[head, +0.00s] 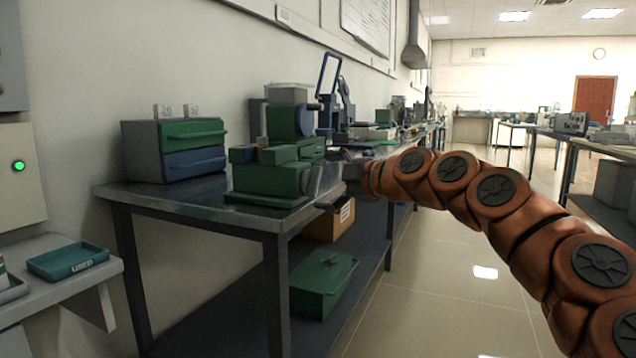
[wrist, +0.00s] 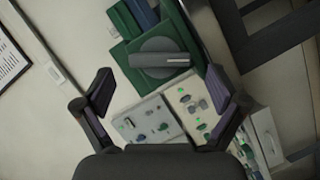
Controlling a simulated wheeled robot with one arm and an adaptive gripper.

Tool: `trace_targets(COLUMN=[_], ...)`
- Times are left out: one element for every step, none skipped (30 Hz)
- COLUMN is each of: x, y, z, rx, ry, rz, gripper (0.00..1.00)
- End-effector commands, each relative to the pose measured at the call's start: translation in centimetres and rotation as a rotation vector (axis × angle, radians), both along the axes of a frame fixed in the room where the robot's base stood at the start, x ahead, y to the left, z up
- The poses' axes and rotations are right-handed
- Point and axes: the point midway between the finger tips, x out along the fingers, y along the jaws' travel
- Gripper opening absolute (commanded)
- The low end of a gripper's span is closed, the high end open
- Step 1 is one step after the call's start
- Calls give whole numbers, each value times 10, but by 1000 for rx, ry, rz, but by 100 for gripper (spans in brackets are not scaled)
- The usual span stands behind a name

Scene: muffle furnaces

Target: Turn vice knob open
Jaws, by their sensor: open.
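The green vice (head: 272,180) sits on the front end of the metal bench, and my gripper (head: 332,180) is at its right side, covering that end.
A green and blue drawer box (head: 175,150) stands on the bench (head: 140,192) behind the vice. Other machines (head: 290,122) stand farther along. A green case (head: 322,284) lies on the lower shelf. The floor (head: 430,275) right of the bench is open.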

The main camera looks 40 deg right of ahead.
Motion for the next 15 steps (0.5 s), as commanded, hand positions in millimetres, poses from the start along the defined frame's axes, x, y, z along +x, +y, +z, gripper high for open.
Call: trace_targets(x=[-9, -13, -19, -23, -26, -31, -34, -36, -39, -41, -41, -42, -42, -42, -42], y=[-2, -3, -4, -5, -6, -7, -7, -8, -8, -8, -8, -8, -8, -8, -8], z=[3, 3, 4, 5, 5, 6, 7, 7, 8, 8, 8, 8, 8, 8, 8], rx=[1, 1, 1, 1, 1, 2, 2, 2, 2, 2, 2, 1, 1, 1, 1], ry=[-3, -2, -2, -2, -2, -2, -2, -2, -2, -1, -1, -1, -1, -1, 0], rz=[0, -2, -2, -2, -2, -2, -2, -2, -2, -1, -1, -1, -1, -1, 0], gripper=[96, 96, 96, 96, 96, 96, 96, 96, 96, 96, 96, 96, 96, 96, 96])
